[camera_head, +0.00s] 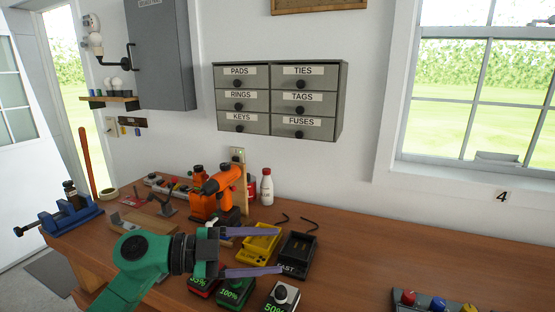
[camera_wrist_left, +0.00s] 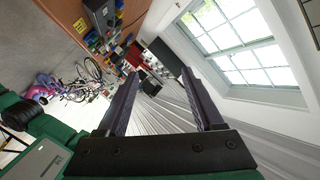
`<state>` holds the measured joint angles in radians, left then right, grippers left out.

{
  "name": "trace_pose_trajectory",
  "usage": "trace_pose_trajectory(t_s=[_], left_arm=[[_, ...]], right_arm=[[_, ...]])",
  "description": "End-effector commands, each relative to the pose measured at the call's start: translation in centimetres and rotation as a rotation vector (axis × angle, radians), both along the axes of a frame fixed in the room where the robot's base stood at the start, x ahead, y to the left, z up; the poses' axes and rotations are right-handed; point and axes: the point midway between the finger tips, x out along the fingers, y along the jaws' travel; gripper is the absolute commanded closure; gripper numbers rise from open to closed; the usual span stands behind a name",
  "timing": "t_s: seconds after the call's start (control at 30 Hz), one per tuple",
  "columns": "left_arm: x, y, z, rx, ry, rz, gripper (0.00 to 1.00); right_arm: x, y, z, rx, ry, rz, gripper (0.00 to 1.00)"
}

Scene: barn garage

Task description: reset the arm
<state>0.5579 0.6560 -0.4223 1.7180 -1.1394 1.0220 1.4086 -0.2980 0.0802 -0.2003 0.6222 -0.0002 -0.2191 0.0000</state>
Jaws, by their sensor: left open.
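My left gripper (camera_head: 281,251) is at the end of my green arm in the head view. Its two long purple fingers point right and stand well apart, with nothing between them. It is over the workbench (camera_head: 350,264), in front of the black charger marked FAST (camera_head: 295,257) and the yellow charger (camera_head: 259,244). In the left wrist view the open fingers (camera_wrist_left: 168,95) frame only the far room, with a window above right. My right gripper is in neither view.
Batteries marked with percentages (camera_head: 232,292) sit below the gripper. A white bottle (camera_head: 267,187), a blue vise (camera_head: 70,215) and a rack with coloured knobs (camera_head: 432,304) are also on the bench. The bench's right middle is clear.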

Motion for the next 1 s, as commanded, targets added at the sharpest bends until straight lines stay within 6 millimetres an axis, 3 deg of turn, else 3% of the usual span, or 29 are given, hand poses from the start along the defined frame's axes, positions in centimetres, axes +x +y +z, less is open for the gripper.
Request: trace_pose_trajectory(t_s=[0.1,0.17,0.2,0.27,0.37,0.4,0.53,0.6,0.7,0.8,1.0], left_arm=[[1.6,0.3,3.9,-0.314,-0.080,0.188,0.31],[3.3,2.4,5.2,-0.472,-0.089,0.367,0.31],[4.5,4.7,5.3,-0.555,-0.074,0.511,0.31],[6.3,8.6,3.8,-0.631,-0.015,0.746,0.31],[7.4,15.1,-2.6,-0.616,0.173,1.130,0.31],[7.0,17.1,-5.9,-0.569,0.266,1.254,0.31],[3.1,20.8,-15.7,-0.339,0.564,1.517,0.31],[0.3,21.6,-19.7,-0.212,0.702,1.580,0.31],[-3.6,21.8,-23.8,-0.048,0.868,1.615,0.31],[-7.5,21.6,-26.8,0.100,1.009,1.614,0.31],[-15.0,20.7,-30.5,0.364,1.247,1.538,0.31]], right_arm=[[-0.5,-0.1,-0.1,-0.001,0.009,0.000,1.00],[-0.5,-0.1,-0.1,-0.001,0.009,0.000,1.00],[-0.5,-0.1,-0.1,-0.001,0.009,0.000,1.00],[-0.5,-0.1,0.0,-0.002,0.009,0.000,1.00],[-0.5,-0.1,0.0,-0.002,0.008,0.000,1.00],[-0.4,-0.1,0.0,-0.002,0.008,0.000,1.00],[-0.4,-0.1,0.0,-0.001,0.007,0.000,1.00],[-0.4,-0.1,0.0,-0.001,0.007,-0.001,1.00],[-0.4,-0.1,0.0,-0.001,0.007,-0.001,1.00],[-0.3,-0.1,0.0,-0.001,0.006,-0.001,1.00],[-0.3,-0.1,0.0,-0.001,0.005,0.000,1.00]])
